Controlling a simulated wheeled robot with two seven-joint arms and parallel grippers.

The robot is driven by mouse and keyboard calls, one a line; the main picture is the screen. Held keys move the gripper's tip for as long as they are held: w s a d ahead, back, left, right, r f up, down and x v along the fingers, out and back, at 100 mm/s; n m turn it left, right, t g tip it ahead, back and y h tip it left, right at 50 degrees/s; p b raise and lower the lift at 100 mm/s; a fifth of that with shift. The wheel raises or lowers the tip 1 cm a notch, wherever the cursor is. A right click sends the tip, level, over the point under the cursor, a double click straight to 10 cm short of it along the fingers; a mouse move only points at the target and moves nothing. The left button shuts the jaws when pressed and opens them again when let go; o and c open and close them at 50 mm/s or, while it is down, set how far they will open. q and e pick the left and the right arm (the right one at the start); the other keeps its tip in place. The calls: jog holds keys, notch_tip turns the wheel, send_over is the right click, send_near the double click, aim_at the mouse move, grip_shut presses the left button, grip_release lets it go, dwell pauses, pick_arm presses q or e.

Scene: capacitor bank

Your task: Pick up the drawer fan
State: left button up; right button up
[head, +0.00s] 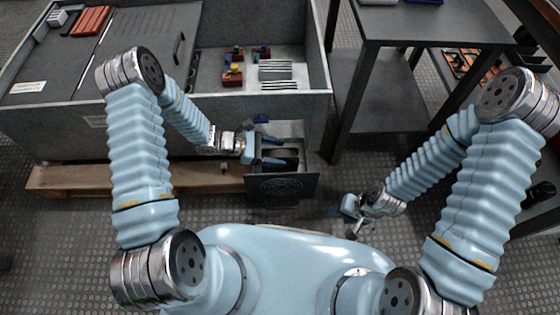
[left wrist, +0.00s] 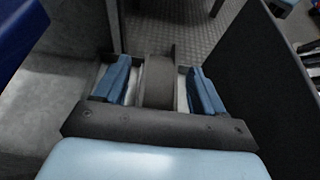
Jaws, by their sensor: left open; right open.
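The drawer fan is a dark unit low in front of the grey cabinet, with a round grille on its black front panel (head: 282,188). My left gripper (head: 272,150) is over the open top of this drawer, its blue fingers apart. In the left wrist view, the blue fingers (left wrist: 160,85) stand either side of a dark upright piece (left wrist: 158,78), with gaps on both sides; I cannot tell whether it is part of the fan. The black panel (left wrist: 262,85) rises at the right there. My right gripper (head: 352,214) is open and empty, low over the floor, right of the drawer.
The grey cabinet (head: 60,125) holds small coloured parts (head: 233,75) and metal strips (head: 275,70). A wooden pallet (head: 130,180) lies under it. A dark table (head: 430,25) stands at the right. Floor between the drawer and my right arm is clear.

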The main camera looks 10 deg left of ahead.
pick_arm(q)
grip_shut()
jog(key=shift+r, duration=0.1)
dwell(0.3)
